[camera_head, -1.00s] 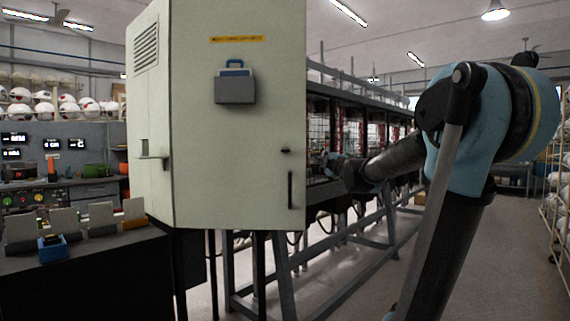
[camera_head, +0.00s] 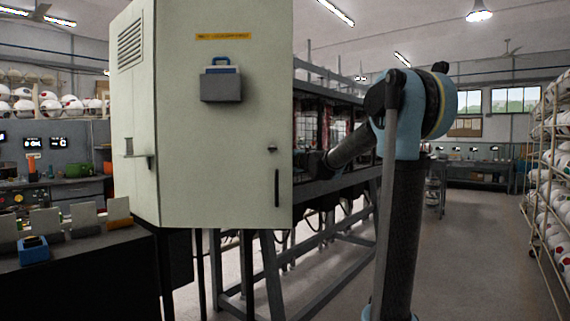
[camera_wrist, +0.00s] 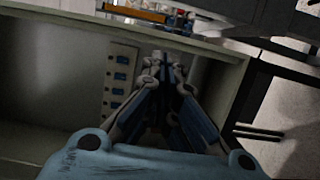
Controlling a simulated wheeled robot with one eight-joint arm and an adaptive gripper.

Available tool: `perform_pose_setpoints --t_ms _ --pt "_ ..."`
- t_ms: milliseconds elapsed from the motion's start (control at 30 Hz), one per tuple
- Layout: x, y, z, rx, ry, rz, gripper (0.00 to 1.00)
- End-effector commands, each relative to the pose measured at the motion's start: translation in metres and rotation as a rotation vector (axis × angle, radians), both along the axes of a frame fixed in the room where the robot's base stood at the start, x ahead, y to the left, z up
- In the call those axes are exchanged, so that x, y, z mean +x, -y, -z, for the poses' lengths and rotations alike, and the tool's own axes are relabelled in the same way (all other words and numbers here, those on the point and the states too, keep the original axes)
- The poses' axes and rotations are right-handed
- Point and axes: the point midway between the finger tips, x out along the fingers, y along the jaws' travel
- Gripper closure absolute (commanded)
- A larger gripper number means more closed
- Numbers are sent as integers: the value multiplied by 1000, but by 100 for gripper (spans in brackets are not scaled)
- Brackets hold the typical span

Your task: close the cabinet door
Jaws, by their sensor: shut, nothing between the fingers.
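The pale green-grey cabinet door (camera_head: 225,150) fills the left middle of the head view. It has a black upright handle (camera_head: 277,188) and a small latch near its right edge. My arm reaches behind that right edge, and the door hides my gripper in the head view. In the wrist view my gripper (camera_wrist: 166,62) has its fingers together with nothing between them. It points into a pale, framed recess with a strip of blue switches (camera_wrist: 119,82) to its left. I cannot tell whether the fingers touch any surface.
A bench (camera_head: 90,268) with upright cards and a blue box (camera_head: 33,251) stands at the left. A long metal frame (camera_head: 345,187) runs behind the cabinet. A rack of balls (camera_head: 552,190) lines the right. The floor (camera_head: 470,270) between is clear.

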Motion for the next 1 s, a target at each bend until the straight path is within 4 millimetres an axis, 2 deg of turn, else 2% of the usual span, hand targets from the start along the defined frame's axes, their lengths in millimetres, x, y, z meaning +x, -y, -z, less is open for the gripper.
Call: perform_pose_setpoints --t_ms 200,400,1000 --pt "26 -20 0 0 0 0 100" --pt "43 -32 0 0 0 0 100" --pt "49 -37 0 0 0 1 100"
